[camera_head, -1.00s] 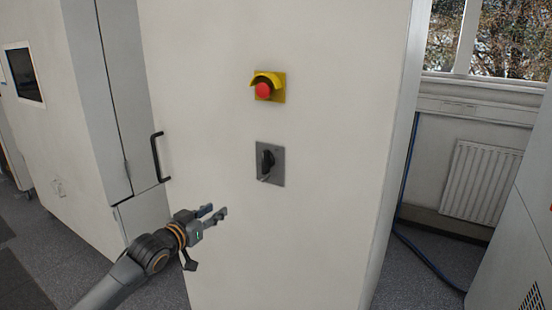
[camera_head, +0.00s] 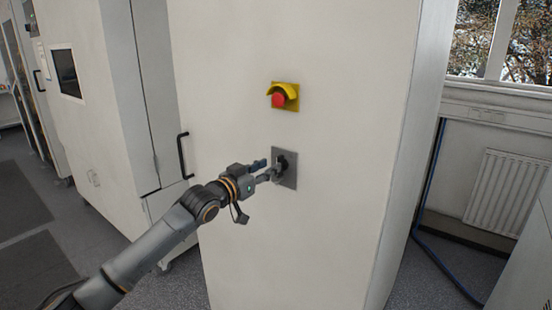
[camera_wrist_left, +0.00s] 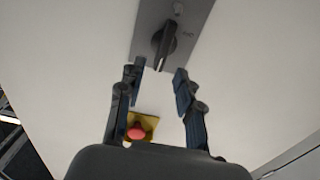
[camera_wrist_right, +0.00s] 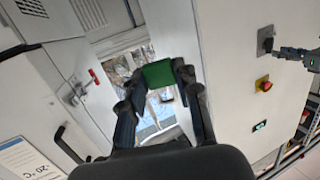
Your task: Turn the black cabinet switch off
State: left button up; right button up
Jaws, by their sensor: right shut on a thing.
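The black cabinet switch is a dark rotary knob (camera_head: 284,163) on a grey plate (camera_head: 292,178) on the white cabinet front. In the left wrist view the knob (camera_wrist_left: 164,44) points along the plate's length, with small lettering beside it that I cannot read surely. My left gripper (camera_head: 266,171) is open in front of the knob. Its fingertips (camera_wrist_left: 159,75) stand on either side of the knob's near end; contact is not clear. My right gripper (camera_wrist_right: 160,78) is shut on a green block (camera_wrist_right: 158,73), away from the switch. It is out of the head view.
A red emergency button (camera_head: 278,99) with a yellow shroud sits above the switch plate. A black door handle (camera_head: 184,156) sticks out left of my left gripper. A blue hose (camera_head: 428,185) runs down right of the cabinet, near a radiator (camera_head: 507,194).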

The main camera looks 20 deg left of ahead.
aim_at(277, 162)
pick_arm(q)
jog(key=shift+p+x, duration=0.4)
jog(key=shift+x, duration=1.8)
grip_shut()
